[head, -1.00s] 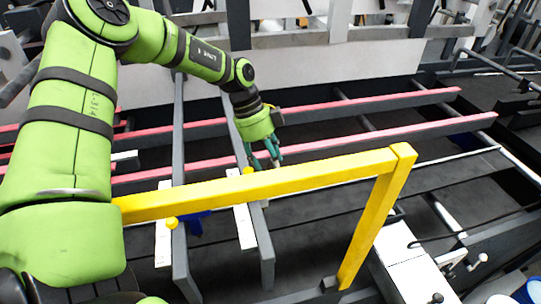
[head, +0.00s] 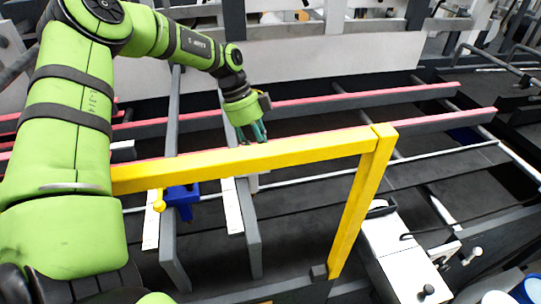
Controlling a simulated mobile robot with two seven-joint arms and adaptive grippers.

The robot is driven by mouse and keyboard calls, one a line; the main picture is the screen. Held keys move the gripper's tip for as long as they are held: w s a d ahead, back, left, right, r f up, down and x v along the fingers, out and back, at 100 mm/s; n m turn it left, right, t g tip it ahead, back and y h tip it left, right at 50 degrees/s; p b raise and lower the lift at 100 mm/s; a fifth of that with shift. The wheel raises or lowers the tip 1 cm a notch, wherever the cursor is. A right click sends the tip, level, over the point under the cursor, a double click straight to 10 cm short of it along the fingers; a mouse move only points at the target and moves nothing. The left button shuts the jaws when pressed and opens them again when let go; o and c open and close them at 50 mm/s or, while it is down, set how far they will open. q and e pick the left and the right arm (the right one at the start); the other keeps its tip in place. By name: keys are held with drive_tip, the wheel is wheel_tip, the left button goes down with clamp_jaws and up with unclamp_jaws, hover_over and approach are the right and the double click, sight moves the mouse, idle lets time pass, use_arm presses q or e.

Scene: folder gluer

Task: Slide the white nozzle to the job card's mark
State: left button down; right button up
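My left arm comes in from the left, and my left gripper (head: 252,138) points down just behind the yellow frame bar (head: 250,158). Its teal fingers are seen small, and the bar is close in front of their tips, so I cannot tell whether they are open or shut. My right gripper is not in view.
A blue block (head: 182,198) with a yellow knob (head: 159,202) sits by the left white scale strip (head: 151,228). Long red-topped rails (head: 420,121) run behind the yellow frame. A white box (head: 395,255) stands at the lower right.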

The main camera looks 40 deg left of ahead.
use_arm(q)
drive_tip(key=shift+d+r, duration=0.3)
drive_tip(key=shift+d, duration=0.25)
drive_tip(key=shift+a, duration=0.2)
drive_tip(key=c, duration=0.9)
unclamp_jaws()
drive_tip(key=shift+w+a+f, duration=0.15)
drive_tip(key=shift+a+f, duration=0.1)
drive_tip(key=shift+a, duration=0.1)
drive_tip(key=shift+c, duration=0.2)
drive_tip(key=shift+d, duration=0.15)
drive_tip(key=shift+r, duration=0.15)
drive_tip(key=v, duration=1.2)
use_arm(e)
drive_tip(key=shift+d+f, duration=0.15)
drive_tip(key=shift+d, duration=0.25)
